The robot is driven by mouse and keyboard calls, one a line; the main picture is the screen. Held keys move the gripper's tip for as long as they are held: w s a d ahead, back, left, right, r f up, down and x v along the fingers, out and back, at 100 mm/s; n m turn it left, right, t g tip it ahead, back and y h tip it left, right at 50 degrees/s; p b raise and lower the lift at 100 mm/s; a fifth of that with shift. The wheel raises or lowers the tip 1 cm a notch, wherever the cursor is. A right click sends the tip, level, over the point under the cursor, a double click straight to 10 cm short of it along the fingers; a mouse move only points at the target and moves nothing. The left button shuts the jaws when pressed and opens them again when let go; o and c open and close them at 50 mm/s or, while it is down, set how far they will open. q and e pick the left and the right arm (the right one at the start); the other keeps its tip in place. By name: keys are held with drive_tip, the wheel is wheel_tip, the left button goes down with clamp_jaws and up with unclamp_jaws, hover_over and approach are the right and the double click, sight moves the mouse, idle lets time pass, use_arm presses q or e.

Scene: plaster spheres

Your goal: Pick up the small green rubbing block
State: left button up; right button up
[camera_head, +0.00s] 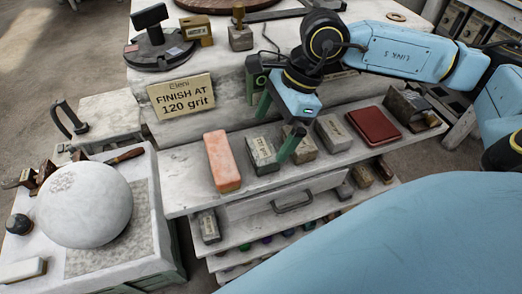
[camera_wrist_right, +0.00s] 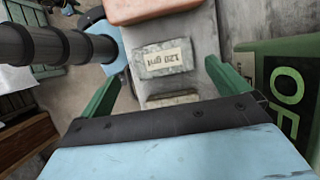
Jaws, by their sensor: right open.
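A small grey-green block (camera_head: 262,155) with a pale label stands on the white shelf, just right of a longer orange-pink block (camera_head: 222,160). In the right wrist view the small block (camera_wrist_right: 153,72) shows its "120 grit" label, beyond the fingertips and between their lines. No block is plainly green, so I cannot be sure this is the named one. My right gripper (camera_head: 278,127) is open and empty, above the shelf by the small blocks. Its green fingers (camera_wrist_right: 163,85) stand wide apart. My left gripper is out of view.
More grey blocks (camera_head: 332,133) and a dark red box (camera_head: 374,125) stand to the right in the row. A "FINISH AT 120 grit" sign (camera_head: 182,96) is behind. A green box marked "OF" (camera_wrist_right: 285,85) is close beside the right finger. A plaster sphere (camera_head: 85,205) sits at left.

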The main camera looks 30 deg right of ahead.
sight(262, 147)
drive_tip(key=shift+a+f, duration=0.2)
drive_tip(key=shift+f, duration=0.25)
drive_tip(key=shift+x, duration=1.25)
drive_tip(key=shift+w+x, duration=0.25)
drive_tip(key=shift+x, duration=0.95)
drive_tip(key=shift+f, duration=0.3)
drive_tip(key=c, duration=1)
drive_tip(key=shift+c, duration=0.8)
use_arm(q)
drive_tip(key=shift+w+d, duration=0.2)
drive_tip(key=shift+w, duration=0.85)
